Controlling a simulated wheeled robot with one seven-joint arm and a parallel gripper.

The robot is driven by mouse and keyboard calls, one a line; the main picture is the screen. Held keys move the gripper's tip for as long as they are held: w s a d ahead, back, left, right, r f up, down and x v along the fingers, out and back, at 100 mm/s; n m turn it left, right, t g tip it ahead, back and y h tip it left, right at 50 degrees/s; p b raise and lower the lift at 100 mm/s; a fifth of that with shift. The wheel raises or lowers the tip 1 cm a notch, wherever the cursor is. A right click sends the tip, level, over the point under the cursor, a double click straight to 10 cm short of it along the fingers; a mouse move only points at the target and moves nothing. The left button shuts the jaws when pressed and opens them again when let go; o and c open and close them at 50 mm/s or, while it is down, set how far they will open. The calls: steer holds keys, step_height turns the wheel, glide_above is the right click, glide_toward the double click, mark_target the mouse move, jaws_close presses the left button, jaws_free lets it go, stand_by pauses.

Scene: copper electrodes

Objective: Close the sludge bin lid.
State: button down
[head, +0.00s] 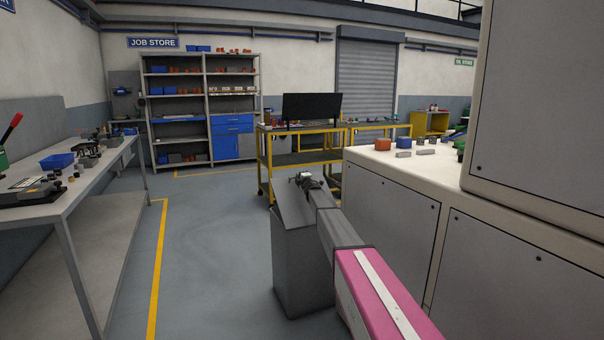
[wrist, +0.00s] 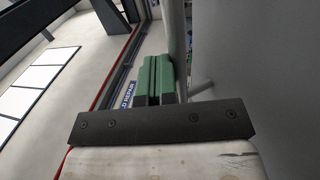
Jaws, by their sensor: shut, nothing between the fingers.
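A dark grey bin (head: 292,275) stands on the floor in the middle of the head view, close to the white cabinet. A lighter grey lid panel (head: 290,207) is tilted at its top. My arm covers its right side, so I cannot tell how far the lid stands open. My gripper (head: 304,178) is shut and empty, at the upper end of the panel. I cannot tell whether it touches the panel. In the wrist view, two green pieces that look like my fingers (wrist: 155,75) lie side by side beyond a black bar. The bin is not recognisable there.
The white cabinet (head: 388,205) is close on the right, with small parts on top. A workbench (head: 75,180) with tools is on the left. A yellow-framed table (head: 290,160) with a monitor stands behind the bin. Floor (head: 215,230) between workbench and bin is clear.

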steer(key=shift+w+a+f, duration=0.25)
steer(key=shift+w+f, duration=0.6)
steer(key=shift+w, duration=0.1)
steer(key=shift+w+a+f+g+h, duration=0.2)
steer(key=shift+w+f+g, duration=0.2)
steer(key=shift+w+f, duration=0.25)
steer(key=shift+w+a+f+g+h, duration=0.15)
steer(key=shift+w+f+g, duration=0.25)
steer(key=shift+f, duration=0.4)
steer(key=w+a+f+g, duration=0.1)
steer(key=w+f, duration=0.3)
steer(key=f, duration=0.6)
steer(key=shift+w+a+g+h, duration=0.2)
steer(key=shift+g+h, duration=0.25)
steer(key=shift+g, duration=0.45)
steer(key=shift+f, duration=0.15)
